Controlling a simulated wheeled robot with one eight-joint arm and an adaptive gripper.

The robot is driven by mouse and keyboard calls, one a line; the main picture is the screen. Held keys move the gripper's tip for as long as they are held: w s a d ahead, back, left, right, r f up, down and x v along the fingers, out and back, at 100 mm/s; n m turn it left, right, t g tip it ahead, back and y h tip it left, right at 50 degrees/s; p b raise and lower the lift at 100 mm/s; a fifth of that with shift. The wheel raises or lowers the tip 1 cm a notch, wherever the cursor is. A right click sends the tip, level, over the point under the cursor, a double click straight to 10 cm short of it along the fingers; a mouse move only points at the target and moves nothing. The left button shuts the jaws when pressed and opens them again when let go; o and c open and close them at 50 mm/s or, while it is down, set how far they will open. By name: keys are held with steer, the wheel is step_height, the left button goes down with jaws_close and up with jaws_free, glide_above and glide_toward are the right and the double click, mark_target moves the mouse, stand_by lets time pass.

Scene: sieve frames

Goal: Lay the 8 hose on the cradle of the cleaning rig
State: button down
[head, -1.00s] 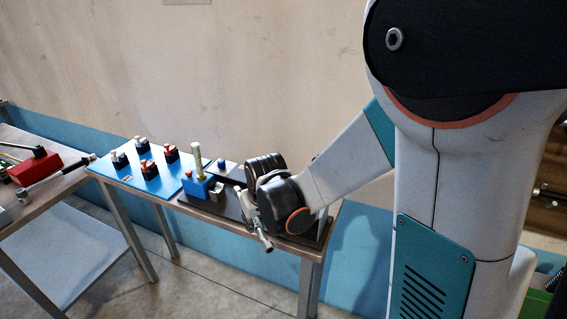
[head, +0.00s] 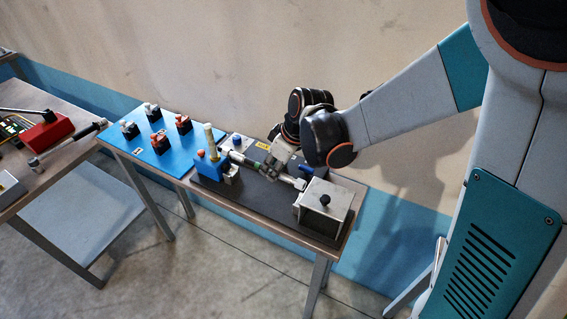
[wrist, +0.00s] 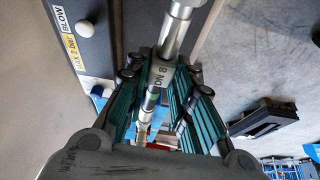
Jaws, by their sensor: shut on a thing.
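The hose (head: 241,158), a silver tube with a "DN 8" tag, is held in my gripper (head: 274,168). In the wrist view the hose (wrist: 178,25) runs lengthwise between the green-padded fingers of my gripper (wrist: 165,76). The cleaning rig (head: 262,195) is a dark base plate with a blue block (head: 209,168) and grey holder (head: 232,173) at left and a silver box (head: 324,205) at right. The hose spans between these, over the plate. I cannot tell whether it touches its supports; my gripper hides its middle.
A panel with "BLOW" and "MAX" labels (wrist: 72,35) stands close beside the gripper. A pale post (head: 209,138) rises by the blue block. A blue board (head: 160,135) with several small clamps lies to the left. Another table (head: 60,160) carries a red block (head: 45,133).

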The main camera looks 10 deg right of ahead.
steer(key=shift+w+d+f+b, duration=0.1)
steer(key=shift+f+b, duration=0.15)
steer(key=shift+f, duration=0.2)
steer(key=shift+w+d+f+b, duration=0.1)
steer(key=shift+f+b, duration=0.1)
steer(key=shift+f, duration=0.2)
steer(key=b, duration=0.4)
glide_above(276, 198)
steer(key=shift+f, duration=2.45)
steer(key=shift+f+b, duration=0.5)
steer(key=shift+b, duration=0.2)
steer(key=c, duration=1.3)
jaws_free()
steer(key=v, duration=1.2)
steer(key=shift+s+d, duration=0.1)
steer(key=shift+s, duration=0.1)
